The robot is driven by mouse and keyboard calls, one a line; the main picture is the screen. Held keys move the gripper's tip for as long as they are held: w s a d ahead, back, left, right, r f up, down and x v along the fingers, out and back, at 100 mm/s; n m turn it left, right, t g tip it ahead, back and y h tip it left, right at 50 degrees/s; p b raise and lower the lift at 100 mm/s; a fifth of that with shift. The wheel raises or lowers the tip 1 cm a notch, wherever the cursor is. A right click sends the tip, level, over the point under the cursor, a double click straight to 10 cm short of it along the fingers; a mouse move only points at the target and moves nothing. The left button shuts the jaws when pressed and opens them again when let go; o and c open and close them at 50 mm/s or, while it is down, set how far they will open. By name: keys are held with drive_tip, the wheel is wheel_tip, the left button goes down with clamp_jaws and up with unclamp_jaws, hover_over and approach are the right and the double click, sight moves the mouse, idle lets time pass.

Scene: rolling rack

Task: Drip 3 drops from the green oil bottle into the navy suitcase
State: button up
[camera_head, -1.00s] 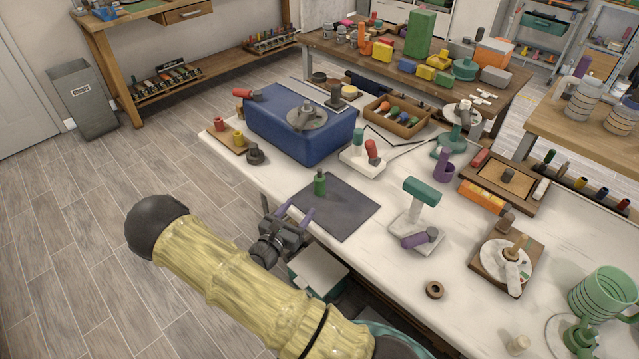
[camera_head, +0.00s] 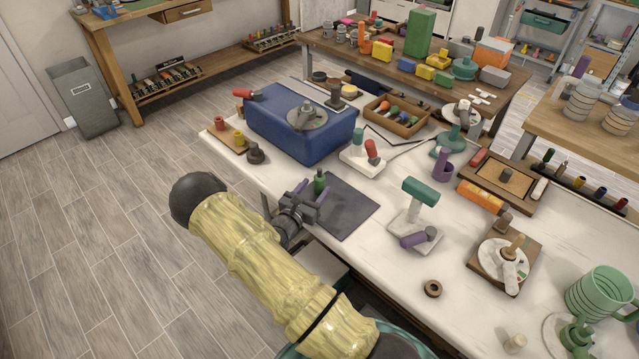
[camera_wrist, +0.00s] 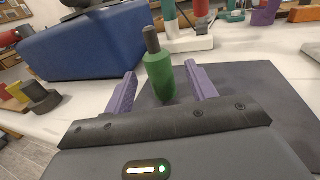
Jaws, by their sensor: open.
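The green oil bottle (camera_head: 319,183) stands upright on the dark mat (camera_head: 350,212) near the table's front left edge. It has a dark narrow cap and also shows in the wrist view (camera_wrist: 159,76). My gripper (camera_head: 313,187) is open, with its purple fingers on either side of the bottle. In the wrist view, gaps show between the bottle and both fingers (camera_wrist: 161,88). The navy suitcase (camera_head: 280,137) lies on the table behind the bottle, with a grey round piece (camera_head: 306,117) on top; in the wrist view it fills the upper left (camera_wrist: 85,48).
A board with red and yellow pieces (camera_head: 228,136) and a dark knob (camera_head: 256,153) lie left of the suitcase. A white block with green and red pegs (camera_head: 362,160) stands behind the mat. A green-topped stand (camera_head: 420,192) is to the right. The mat's right part is bare.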

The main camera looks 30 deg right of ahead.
sight(317, 185)
drive_tip(key=x, duration=0.4)
drive_tip(key=shift+w+d+f, duration=0.1)
drive_tip(key=shift+w, duration=0.05)
drive_tip(key=c, duration=1.1)
drive_tip(key=shift+o, duration=0.2)
wheel_tip(317, 185, up, 10)
idle(0.7)
